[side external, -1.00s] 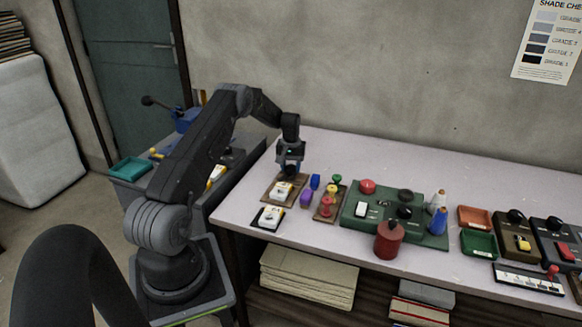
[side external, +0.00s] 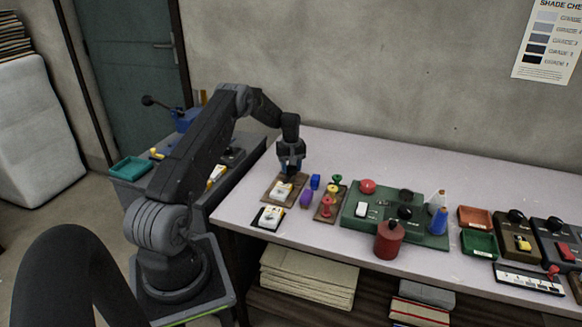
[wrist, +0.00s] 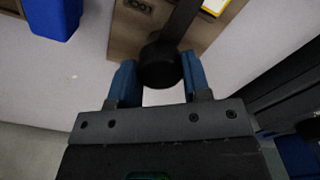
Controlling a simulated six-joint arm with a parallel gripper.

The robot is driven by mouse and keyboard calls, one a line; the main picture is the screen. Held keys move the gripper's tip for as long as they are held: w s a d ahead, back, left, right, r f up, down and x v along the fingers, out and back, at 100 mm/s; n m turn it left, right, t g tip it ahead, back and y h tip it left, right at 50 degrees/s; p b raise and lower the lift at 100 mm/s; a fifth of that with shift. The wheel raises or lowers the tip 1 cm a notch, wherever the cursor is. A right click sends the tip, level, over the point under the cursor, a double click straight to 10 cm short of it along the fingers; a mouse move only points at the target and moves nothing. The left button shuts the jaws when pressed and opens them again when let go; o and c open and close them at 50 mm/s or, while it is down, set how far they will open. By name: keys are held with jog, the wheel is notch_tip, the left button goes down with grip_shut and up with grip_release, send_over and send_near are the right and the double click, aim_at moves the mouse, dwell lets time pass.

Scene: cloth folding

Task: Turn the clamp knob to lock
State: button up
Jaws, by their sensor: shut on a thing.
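A black round knob (wrist: 160,66) with a dark bar running up from it shows in the wrist view, over a brown board (wrist: 126,32). My gripper (wrist: 158,70) has its two blue fingers on either side of the knob and is shut on it. In the side view, my gripper (side external: 290,169) points down at the back end of the brown board (side external: 270,194). A white and yellow plate (side external: 282,189) is on that board. The knob itself is mostly hidden behind the fingers in the side view.
Blue and purple blocks (side external: 306,199) and a board of coloured knobs (side external: 327,208) stand close on the right. A green panel (side external: 428,239) is further right. The table behind my gripper is clear.

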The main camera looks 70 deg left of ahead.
aim_at(291, 167)
jog(key=o, duration=0.9)
jog(key=shift+r, duration=0.1)
jog(key=shift+r, duration=6.85)
